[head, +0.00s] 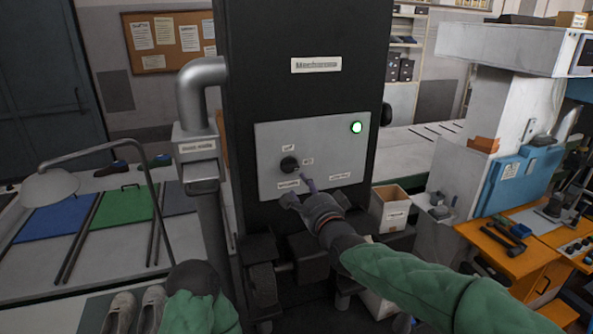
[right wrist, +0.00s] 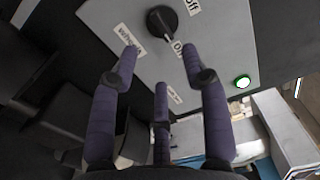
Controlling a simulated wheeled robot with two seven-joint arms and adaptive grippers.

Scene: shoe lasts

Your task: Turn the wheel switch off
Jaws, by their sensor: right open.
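The wheel switch is a black rotary knob (head: 289,164) on the grey panel (head: 265,140) of a tall dark machine. In the right wrist view the knob (right wrist: 162,20) sits at the top, its narrow end toward the "On" label (right wrist: 178,47); an "Off" label (right wrist: 192,6) is beside it. My right gripper (head: 300,191) is below and slightly right of the knob in the head view. In the right wrist view its purple fingers (right wrist: 160,52) are spread and empty, apart from the knob. My left gripper cannot be made out; only part of that arm shows.
A green lamp (head: 356,127) is lit at the panel's upper right. A grey pipe (head: 204,90) stands left of the machine. A cardboard box (head: 390,208) is at lower right, and an orange workbench (head: 520,250) with tools is farther right.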

